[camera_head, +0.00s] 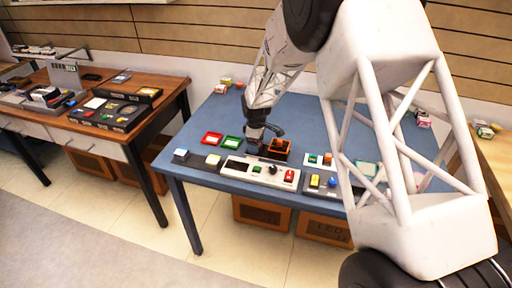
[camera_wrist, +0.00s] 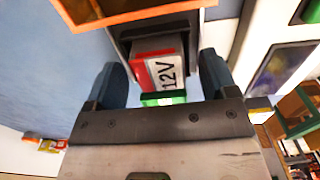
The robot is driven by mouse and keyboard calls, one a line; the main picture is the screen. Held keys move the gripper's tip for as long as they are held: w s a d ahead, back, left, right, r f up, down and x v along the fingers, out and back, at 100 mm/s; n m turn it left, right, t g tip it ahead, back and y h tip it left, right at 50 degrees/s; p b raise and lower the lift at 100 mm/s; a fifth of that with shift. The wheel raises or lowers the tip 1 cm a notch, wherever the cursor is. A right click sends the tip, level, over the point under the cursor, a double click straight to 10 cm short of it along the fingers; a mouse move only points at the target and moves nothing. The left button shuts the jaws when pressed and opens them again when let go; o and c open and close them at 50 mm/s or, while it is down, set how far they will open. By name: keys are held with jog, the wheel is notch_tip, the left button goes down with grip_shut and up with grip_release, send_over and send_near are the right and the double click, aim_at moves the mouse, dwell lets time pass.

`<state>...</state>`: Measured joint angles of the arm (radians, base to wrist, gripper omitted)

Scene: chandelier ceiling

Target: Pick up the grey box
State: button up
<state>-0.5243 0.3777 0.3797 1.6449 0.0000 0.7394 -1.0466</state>
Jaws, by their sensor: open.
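In the wrist view, a small grey box (camera_wrist: 154,48) with a red and white label reading "12V" stands between my fingers, with a dark surround behind it and a green strip (camera_wrist: 163,98) at its near end. My gripper (camera_wrist: 162,70) is open, one finger on each side of the box. I cannot tell whether either finger touches it. In the head view, my gripper (camera_head: 262,133) is low over the blue table, just left of an orange-rimmed tray (camera_head: 277,148). The grey box cannot be made out there.
A white control panel (camera_head: 258,172) with a red switch lies at the front of the blue table (camera_head: 205,115). Red (camera_head: 212,139) and green (camera_head: 232,142) trays are to the left. A wooden table (camera_head: 160,82) stands left.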

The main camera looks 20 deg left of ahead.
jog(key=c, duration=1)
jog(key=shift+r, duration=5)
jog(key=a, duration=0.3)
jog(key=a+f, duration=0.1)
jog(key=a, duration=0.3)
jog(key=w+a+f, duration=0.1)
jog(key=a, duration=0.3)
jog(key=shift+f, duration=0.2)
